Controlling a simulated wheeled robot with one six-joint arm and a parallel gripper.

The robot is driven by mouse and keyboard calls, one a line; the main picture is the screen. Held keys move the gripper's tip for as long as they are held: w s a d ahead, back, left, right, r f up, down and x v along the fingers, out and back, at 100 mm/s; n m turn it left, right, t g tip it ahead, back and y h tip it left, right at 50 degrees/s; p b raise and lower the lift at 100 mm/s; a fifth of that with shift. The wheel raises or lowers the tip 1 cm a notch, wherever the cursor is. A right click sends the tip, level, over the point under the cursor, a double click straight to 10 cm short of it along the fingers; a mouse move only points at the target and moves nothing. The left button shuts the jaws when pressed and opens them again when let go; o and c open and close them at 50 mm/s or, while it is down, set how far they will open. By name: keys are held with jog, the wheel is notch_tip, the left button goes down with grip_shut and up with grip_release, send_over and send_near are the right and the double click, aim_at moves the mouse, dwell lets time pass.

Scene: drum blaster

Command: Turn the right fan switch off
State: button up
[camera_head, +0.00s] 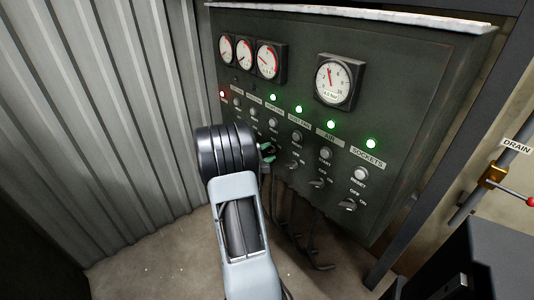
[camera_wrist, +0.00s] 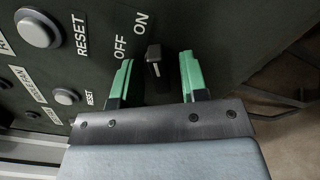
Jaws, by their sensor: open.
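A dark switch knob (camera_wrist: 153,58) sits on the panel between my fingertips in the wrist view, beside OFF and ON lettering. My gripper (camera_wrist: 157,76) is open, with one green finger on each side of the knob and gaps to both. In the head view my gripper (camera_head: 267,152) is at the lower row of the dark control panel (camera_head: 400,95), and it partly hides the switch there. The lit green lamp (camera_head: 273,97) stands above that column. The column's small label cannot be read clearly, so I cannot confirm it is the right fan.
More switches, including the sockets switch (camera_head: 348,205), run along the panel to the right. A reset button (camera_wrist: 38,28) lies left of the knob in the wrist view. Cables (camera_head: 310,250) hang below the panel. A corrugated wall (camera_head: 110,100) stands left.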

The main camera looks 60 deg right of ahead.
jog(key=c, duration=0.6)
jog(key=shift+n, duration=0.4)
jog(key=n+p, duration=0.2)
jog(key=n, duration=0.2)
jog(key=shift+r+n+p, duration=0.15)
jog(key=shift+n+p, duration=0.25)
jog(key=n+p, duration=0.2)
jog(key=n, duration=0.2)
jog(key=shift+n+p, duration=0.85)
jog(key=shift+n, duration=0.35)
